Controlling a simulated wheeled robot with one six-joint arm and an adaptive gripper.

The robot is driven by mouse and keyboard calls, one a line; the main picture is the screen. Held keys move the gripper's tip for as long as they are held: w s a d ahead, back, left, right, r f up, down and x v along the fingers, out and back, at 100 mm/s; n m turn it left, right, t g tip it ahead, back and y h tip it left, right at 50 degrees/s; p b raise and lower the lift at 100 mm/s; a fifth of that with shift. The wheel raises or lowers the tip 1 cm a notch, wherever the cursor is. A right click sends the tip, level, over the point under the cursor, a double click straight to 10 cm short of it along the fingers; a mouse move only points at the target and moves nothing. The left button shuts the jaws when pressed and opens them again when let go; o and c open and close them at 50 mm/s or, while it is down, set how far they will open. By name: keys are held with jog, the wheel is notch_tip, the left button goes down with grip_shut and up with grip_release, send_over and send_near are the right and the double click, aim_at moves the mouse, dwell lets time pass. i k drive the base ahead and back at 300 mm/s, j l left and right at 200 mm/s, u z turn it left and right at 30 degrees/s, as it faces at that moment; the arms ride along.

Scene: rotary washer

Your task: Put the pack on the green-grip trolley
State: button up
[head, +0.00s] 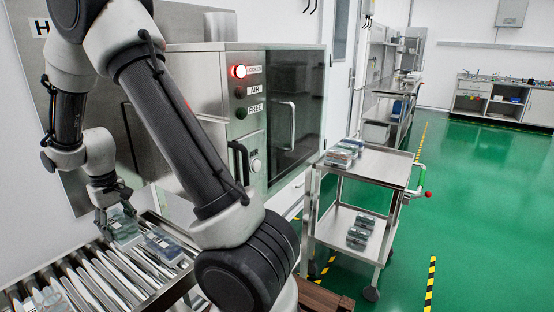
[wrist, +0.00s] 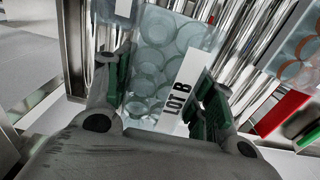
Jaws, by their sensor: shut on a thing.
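My gripper (head: 113,208) is over the roller conveyor at the lower left, its fingers on both sides of a clear pack (head: 124,232). In the wrist view my gripper (wrist: 160,95) is shut on this pack (wrist: 152,60), which holds pale round items and has a white "LOT B" label. I cannot tell whether it touches the rollers. The green-grip trolley (head: 397,172) is a steel two-shelf cart right of the washer.
Another pack (head: 163,246) lies on the rollers (head: 100,280) close to the right of the held one. More packs (head: 360,234) sit on the trolley's lower shelf. The top shelf's right part is bare.

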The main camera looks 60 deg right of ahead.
aim_at(385, 164)
jog(key=k+l+z, duration=0.1)
jog(key=k, duration=0.95)
jog(key=k+l+z, duration=0.1)
jog(key=z, duration=1.5)
jog(key=i+l, duration=0.2)
jog(key=i, duration=0.2)
jog(key=i+l+z, duration=0.1)
jog(key=i, duration=0.35)
jog(key=i+l, duration=0.3)
jog(key=i+l+z, duration=0.1)
jog(key=i, duration=0.4)
